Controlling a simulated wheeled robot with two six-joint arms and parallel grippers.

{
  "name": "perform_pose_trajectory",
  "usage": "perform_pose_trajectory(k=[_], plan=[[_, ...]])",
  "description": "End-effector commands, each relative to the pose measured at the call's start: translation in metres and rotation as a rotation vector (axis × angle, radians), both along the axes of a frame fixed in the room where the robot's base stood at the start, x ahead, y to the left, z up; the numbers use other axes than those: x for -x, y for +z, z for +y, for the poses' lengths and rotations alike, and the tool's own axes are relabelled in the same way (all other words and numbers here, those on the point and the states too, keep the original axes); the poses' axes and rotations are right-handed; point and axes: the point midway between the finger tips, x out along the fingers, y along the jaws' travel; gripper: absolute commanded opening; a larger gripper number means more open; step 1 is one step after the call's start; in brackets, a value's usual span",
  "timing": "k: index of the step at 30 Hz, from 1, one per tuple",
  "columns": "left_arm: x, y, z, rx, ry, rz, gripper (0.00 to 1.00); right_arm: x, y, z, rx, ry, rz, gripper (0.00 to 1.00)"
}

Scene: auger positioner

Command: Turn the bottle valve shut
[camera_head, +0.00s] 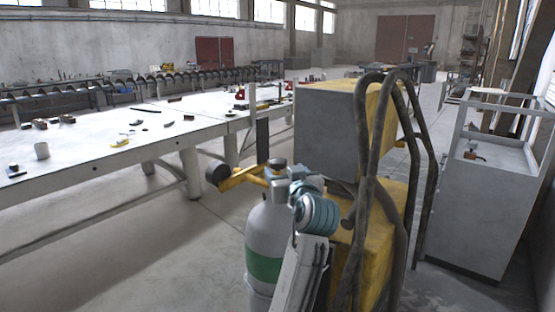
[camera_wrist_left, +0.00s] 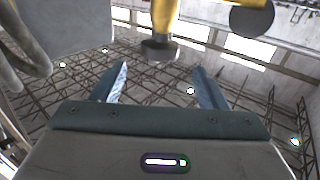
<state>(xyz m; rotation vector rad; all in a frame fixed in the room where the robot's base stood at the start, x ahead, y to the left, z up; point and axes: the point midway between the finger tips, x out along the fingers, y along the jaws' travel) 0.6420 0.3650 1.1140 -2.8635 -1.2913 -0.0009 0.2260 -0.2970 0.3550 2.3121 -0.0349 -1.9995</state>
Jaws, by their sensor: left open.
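The grey gas bottle (camera_head: 266,238) with a green band stands in front of the yellow and grey machine. A dark round knob (camera_head: 277,163) shows above the bottle's top beside a yellow arm (camera_head: 240,178); I cannot tell for sure that it is the valve handle. My left gripper (camera_head: 283,184) is by the bottle top, partly hidden behind my wrist. In the left wrist view its two blue fingers (camera_wrist_left: 161,80) are apart with nothing between them. A dark round knob (camera_wrist_left: 158,48) under a yellow part lies just beyond the fingertips, apart from them. My right gripper is out of view.
Dark hoses (camera_head: 372,170) hang over the machine (camera_head: 328,125) close to my left arm. A second dark disc (camera_head: 217,174) ends the yellow arm. A long white table (camera_head: 90,160) stands left, and a grey cabinet (camera_head: 475,200) right. The floor between table and bottle is clear.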

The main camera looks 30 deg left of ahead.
Motion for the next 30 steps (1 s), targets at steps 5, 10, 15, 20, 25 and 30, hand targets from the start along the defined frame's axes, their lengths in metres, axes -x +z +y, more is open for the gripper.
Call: perform_pose_trajectory(k=[5,10,15,20,25,30], plan=[[-0.022,0.003,0.026,-0.005,0.002,0.002,0.67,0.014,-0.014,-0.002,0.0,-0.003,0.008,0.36],[-0.04,0.002,0.046,-0.003,0.001,0.002,0.67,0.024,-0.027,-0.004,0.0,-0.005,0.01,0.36],[-0.049,0.001,0.056,-0.001,-0.001,0.001,0.67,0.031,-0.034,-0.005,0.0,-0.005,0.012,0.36],[-0.051,0.0,0.058,0.001,-0.001,0.001,0.67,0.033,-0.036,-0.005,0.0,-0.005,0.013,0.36],[-0.051,0.0,0.058,0.001,-0.001,0.001,0.65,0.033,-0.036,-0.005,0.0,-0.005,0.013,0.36],[-0.051,0.0,0.058,0.001,-0.001,0.001,0.32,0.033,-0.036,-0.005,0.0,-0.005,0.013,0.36]])
